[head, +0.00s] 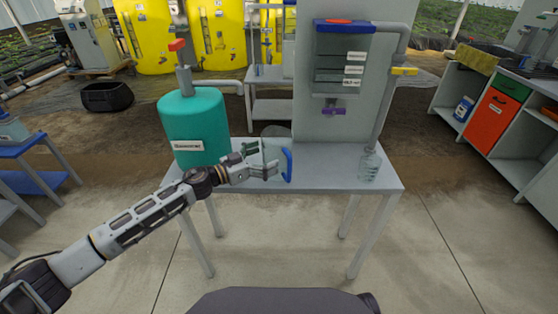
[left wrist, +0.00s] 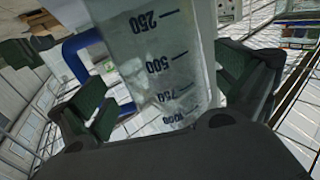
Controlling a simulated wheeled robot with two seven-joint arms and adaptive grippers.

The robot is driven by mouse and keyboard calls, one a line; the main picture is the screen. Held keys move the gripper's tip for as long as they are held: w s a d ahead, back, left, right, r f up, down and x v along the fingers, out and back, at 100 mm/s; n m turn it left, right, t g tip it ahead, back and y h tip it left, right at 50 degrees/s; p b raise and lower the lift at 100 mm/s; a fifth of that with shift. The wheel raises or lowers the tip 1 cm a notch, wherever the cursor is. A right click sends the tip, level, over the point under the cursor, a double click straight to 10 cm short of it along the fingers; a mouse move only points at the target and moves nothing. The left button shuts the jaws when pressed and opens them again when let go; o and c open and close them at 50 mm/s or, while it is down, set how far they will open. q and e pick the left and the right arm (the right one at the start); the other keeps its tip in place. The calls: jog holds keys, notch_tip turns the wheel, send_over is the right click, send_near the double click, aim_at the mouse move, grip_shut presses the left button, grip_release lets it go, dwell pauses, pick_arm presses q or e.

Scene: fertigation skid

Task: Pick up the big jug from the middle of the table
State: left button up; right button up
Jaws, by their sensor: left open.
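The big jug (head: 272,154) is clear with a blue handle and stands near the middle of the grey table (head: 330,181). In the head view my left gripper partly covers it. My left gripper (head: 258,161) is open at the jug's left side. The jug lies between its green-padded fingers, with gaps visible on both sides. Whether a finger touches it cannot be told. My right gripper is not in view.
A teal tank (head: 195,128) stands at the table's left, close behind my left arm. A clear bottle (head: 370,166) stands at the right under a grey pipe (head: 384,105). A grey panel (head: 345,128) rises at the back. The table between jug and bottle is clear.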

pick_arm(q)
jog(key=x, duration=0.2)
jog(key=shift+w+d+b, duration=0.1)
jog(key=shift+d+b, duration=0.15)
jog(key=shift+b, duration=0.05)
jog(key=shift+w+d, duration=0.35)
jog(key=shift+d, duration=0.15)
jog(key=shift+w+d, duration=0.1)
jog(key=shift+d, duration=0.05)
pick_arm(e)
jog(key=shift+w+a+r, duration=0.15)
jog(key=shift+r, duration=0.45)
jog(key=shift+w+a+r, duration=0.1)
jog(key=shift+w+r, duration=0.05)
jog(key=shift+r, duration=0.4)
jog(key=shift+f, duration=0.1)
pick_arm(q)
jog(key=shift+r, duration=0.1)
jog(key=c, duration=0.8)
